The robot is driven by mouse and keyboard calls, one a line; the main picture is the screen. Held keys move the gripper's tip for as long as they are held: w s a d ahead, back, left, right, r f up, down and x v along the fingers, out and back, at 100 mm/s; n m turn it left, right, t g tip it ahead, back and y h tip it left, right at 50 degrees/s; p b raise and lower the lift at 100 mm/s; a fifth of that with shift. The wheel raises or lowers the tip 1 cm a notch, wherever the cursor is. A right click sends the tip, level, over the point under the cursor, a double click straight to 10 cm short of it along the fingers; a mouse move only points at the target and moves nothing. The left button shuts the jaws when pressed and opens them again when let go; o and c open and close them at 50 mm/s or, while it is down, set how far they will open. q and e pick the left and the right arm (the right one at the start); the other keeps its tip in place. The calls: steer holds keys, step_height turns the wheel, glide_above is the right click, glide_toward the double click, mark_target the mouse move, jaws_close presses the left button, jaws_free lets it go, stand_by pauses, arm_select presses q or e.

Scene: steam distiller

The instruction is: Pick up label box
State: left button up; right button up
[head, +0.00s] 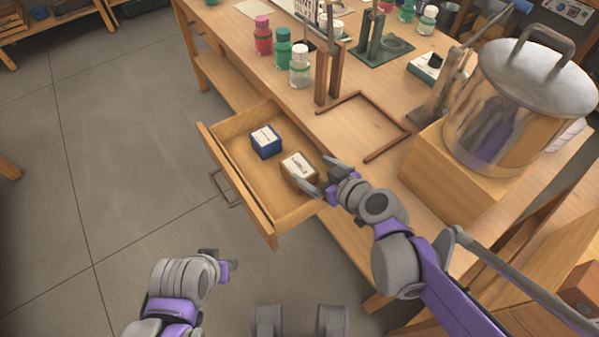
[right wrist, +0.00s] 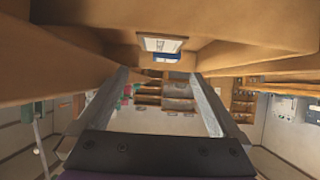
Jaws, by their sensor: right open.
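Two small boxes lie in the open drawer (head: 237,185). One is a blue box (head: 266,146) with a white label on top. The other is a brown box (head: 291,175) with a white printed label, nearer my right gripper. My right gripper (head: 320,175) is open at the drawer's right side, its fingers close to the brown box; I cannot tell whether they touch it. In the right wrist view the open fingers (right wrist: 158,80) have nothing visibly clamped between them; a white label (right wrist: 161,43) and the blue box (right wrist: 166,57) show beyond. My left gripper (head: 222,262) hangs over the floor, its opening unclear.
The drawer's walls and the workbench (head: 350,125) edge are close around my right gripper.

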mark_target(301, 168)
steer(key=f, duration=0.1)
steer(key=w+f+b, duration=0.1)
steer(key=f, duration=0.1)
steer(key=a+f, duration=0.1)
steer(key=shift+w+f, duration=0.15)
steer(key=shift+w, duration=0.1)
steer(key=b+x, duration=0.2)
steer(key=x, duration=0.3)
steer(key=shift+w+a+f, duration=0.1)
steer(key=shift+w+a, duration=0.05)
steer(key=shift+w, duration=0.15)
steer(key=c, duration=1.2)
arm_select(q)
steer(key=x, duration=0.2)
steer(key=s+x, duration=0.1)
steer(key=x, duration=0.1)
steer(key=shift+w+f, duration=0.1)
steer(key=shift+f, duration=0.25)
